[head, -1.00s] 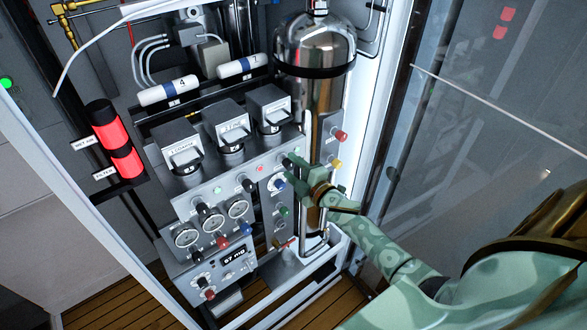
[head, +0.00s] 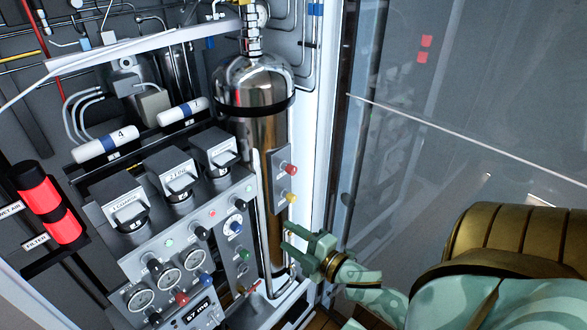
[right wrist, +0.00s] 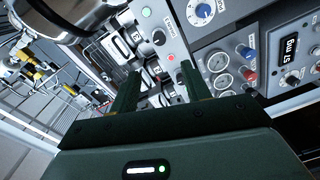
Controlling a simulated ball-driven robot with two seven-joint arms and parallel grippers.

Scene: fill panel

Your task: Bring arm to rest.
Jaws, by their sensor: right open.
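My right gripper (head: 299,238) is pale green and comes in from the lower right in the head view. It is open and empty, in front of the lower part of the steel cylinder and right of the knob panel (head: 227,262). In the right wrist view its two dark green fingers (right wrist: 158,88) stand apart with nothing between them. The panel's gauges (right wrist: 218,72) and knobs lie beyond the fingertips. My left gripper is not in view.
A tall steel cylinder (head: 255,85) stands in the cabinet, with a red knob (head: 289,169) and a yellow knob (head: 291,197) beside it. Red filter canisters (head: 47,200) are at the left. A transparent door (head: 470,100) borders the right side.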

